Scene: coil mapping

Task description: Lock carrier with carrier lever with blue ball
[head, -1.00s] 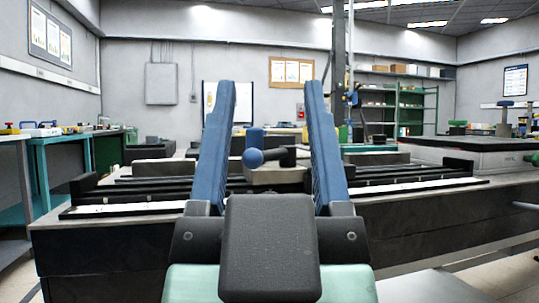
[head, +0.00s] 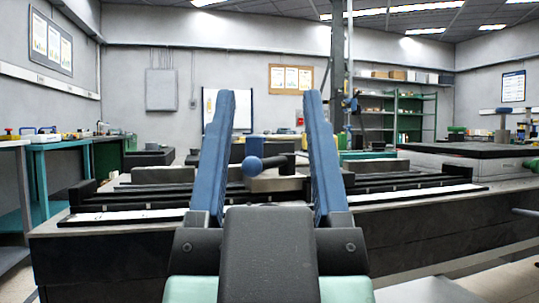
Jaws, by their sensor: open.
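The blue ball (head: 252,165) sits on the left end of a dark carrier lever (head: 280,160), which lies roughly level. The lever is mounted on a grey metal carrier block (head: 274,184) on the machine bed. My gripper (head: 271,97) is open, its two blue fingers pointing up and forward in the picture. The ball and lever appear between the fingers, beyond them, and nothing is held. The lower part of the carrier is hidden behind my gripper's dark body.
Dark rails with white strips (head: 412,194) run left and right across the machine bed. A teal workbench (head: 42,143) stands at the left. A grey machine with a dark top (head: 470,150) is at the right. A grey post (head: 338,75) rises behind the right finger.

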